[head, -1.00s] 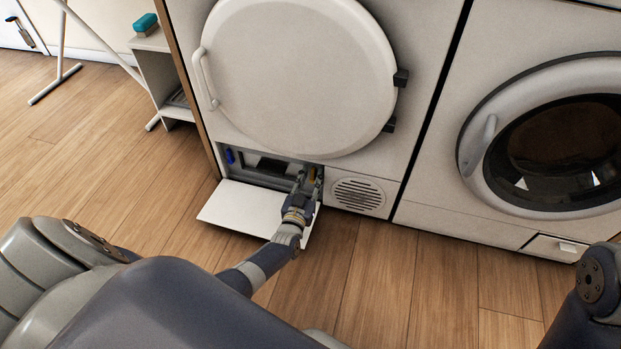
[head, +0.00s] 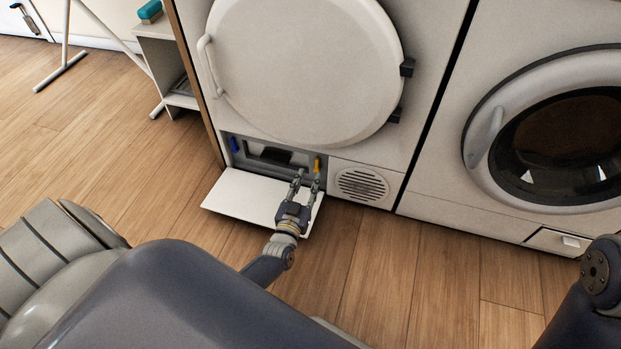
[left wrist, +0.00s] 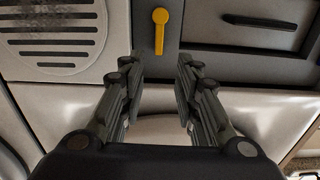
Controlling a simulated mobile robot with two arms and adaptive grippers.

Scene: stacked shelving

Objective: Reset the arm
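My left gripper (head: 305,184) is in front of the open lower compartment (head: 268,157) of the left machine, above its lowered white flap (head: 240,199). Its two fingers are apart with nothing between them, as the left wrist view (left wrist: 159,100) also shows. A yellow lever (head: 317,165) stands just beyond the fingertips, apart from them. It points downward in the left wrist view (left wrist: 159,31). Part of my right arm shows at the right edge of the head view, but its gripper is out of view.
A blue lever (head: 234,145) is at the compartment's left end. A round vent grille (head: 362,185) is to the right of the compartment. A second machine with a glass door (head: 560,145) stands on the right. The wooden floor (head: 400,265) in front is clear.

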